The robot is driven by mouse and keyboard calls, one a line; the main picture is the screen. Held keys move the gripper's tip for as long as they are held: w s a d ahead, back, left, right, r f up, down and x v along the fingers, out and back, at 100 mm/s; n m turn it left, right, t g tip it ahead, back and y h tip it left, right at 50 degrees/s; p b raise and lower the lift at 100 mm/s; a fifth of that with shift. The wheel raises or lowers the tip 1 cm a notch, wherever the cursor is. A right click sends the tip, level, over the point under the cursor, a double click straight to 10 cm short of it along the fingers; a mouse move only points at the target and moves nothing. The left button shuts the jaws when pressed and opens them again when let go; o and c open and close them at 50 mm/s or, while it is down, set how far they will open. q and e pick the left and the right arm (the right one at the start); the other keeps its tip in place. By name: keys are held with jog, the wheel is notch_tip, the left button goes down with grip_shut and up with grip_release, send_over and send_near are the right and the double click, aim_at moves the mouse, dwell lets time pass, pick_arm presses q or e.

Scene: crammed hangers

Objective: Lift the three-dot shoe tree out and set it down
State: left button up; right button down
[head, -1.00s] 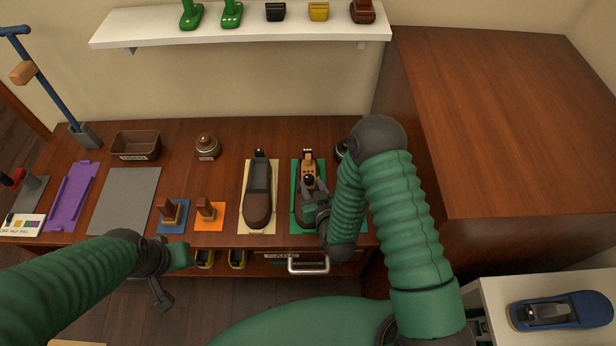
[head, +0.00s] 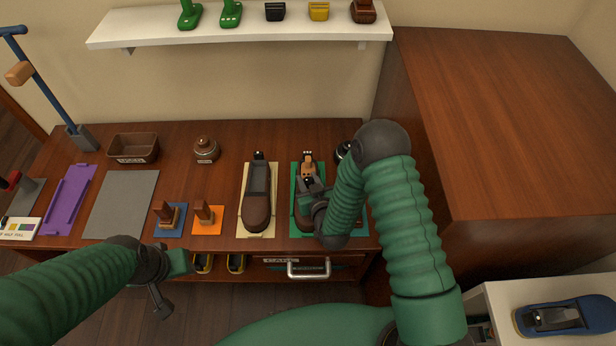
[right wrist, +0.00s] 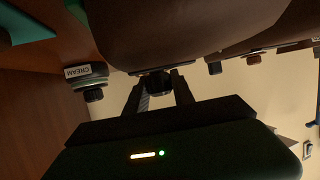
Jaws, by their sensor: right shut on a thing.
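The three-dot shoe tree (head: 307,168) is a light wooden piece with dark dots, in the dark brown shoe (head: 302,215) on the green mat (head: 296,170). My right gripper (head: 311,184) is over the shoe opening and hides part of the tree. In the right wrist view its two fingers (right wrist: 158,86) are closed on a dark knob (right wrist: 155,82), under a large brown shoe surface (right wrist: 170,30). I cannot tell whether the tree has risen from the shoe. My left gripper (head: 170,285) hangs in front of the table, empty; its jaw opening is unclear.
A second brown shoe (head: 257,205) stands on a cream mat to the left. A jar labelled CREAM (right wrist: 88,80) is near the right gripper. Blue (head: 170,222) and orange (head: 208,222) pads hold small items. A grey mat (head: 122,205) is bare. A tall wooden cabinet (head: 500,120) stands right.

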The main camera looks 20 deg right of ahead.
jog(key=shift+r+p, duration=2)
jog(key=shift+r, duration=0.35)
jog(key=shift+s, duration=0.15)
jog(key=s, duration=0.2)
jog(key=s+a, duration=0.1)
jog(key=s, duration=0.1)
jog(key=s+a, duration=0.1)
jog(key=s, duration=0.2)
jog(key=shift+a+f, duration=0.1)
jog(key=s+a, duration=0.2)
jog(key=s, duration=0.6)
jog(key=shift+a, duration=0.15)
